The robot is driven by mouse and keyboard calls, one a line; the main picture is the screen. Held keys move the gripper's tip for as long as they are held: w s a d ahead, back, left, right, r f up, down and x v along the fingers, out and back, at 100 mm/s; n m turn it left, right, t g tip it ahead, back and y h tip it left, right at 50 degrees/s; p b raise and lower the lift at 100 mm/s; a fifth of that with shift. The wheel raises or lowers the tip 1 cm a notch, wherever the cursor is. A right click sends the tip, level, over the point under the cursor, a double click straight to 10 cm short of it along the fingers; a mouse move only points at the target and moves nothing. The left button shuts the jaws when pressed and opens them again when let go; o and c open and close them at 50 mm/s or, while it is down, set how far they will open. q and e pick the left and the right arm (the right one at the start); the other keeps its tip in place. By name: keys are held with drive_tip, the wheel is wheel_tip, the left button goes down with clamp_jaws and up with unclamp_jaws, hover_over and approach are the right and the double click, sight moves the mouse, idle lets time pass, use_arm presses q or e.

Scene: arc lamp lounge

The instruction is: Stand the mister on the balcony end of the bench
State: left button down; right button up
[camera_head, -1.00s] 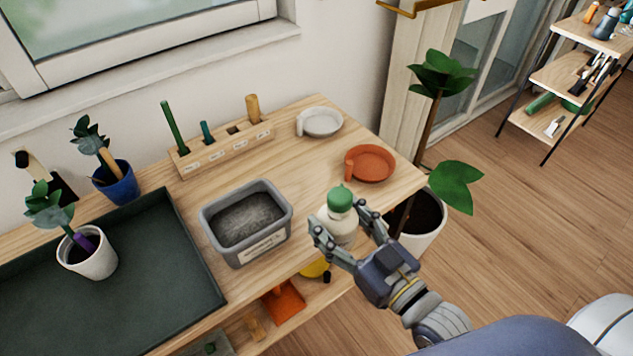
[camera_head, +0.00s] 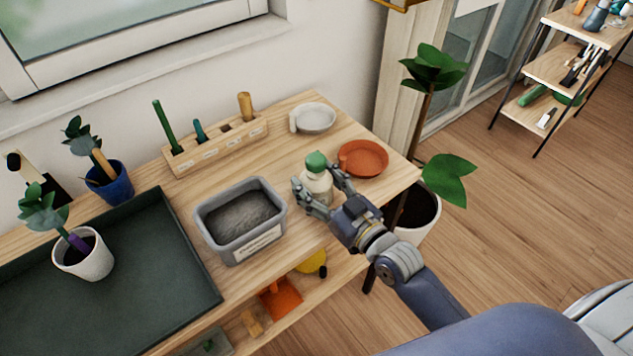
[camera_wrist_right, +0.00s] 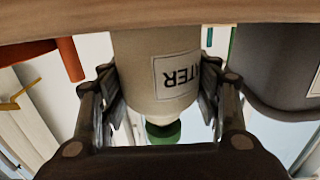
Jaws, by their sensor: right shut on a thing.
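The mister (camera_head: 316,186) is a pale bottle with a green top, upright near the right end of the bench (camera_head: 292,152). My right gripper (camera_head: 321,196) is shut around its body from the front right. In the right wrist view, which is upside down, the mister (camera_wrist_right: 152,65) sits between both fingers (camera_wrist_right: 158,100), with part of a "WATER" label showing. Its base is close to the bench top; whether it touches is hard to tell. My left gripper is not in view.
An orange saucer (camera_head: 370,161) lies just behind and right of the mister, with a pale dish (camera_head: 314,119) further back. A grey soil tub (camera_head: 268,246) stands to the left. A tall potted plant (camera_head: 425,212) stands on the floor beyond the bench's right end.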

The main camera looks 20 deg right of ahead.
drive_tip(key=shift+f, duration=0.1)
drive_tip(key=o, duration=1.4)
drive_tip(key=shift+f, duration=0.15)
drive_tip(key=shift+r, duration=0.2)
drive_tip(key=b+v, duration=0.1)
drive_tip(key=v, duration=1.1)
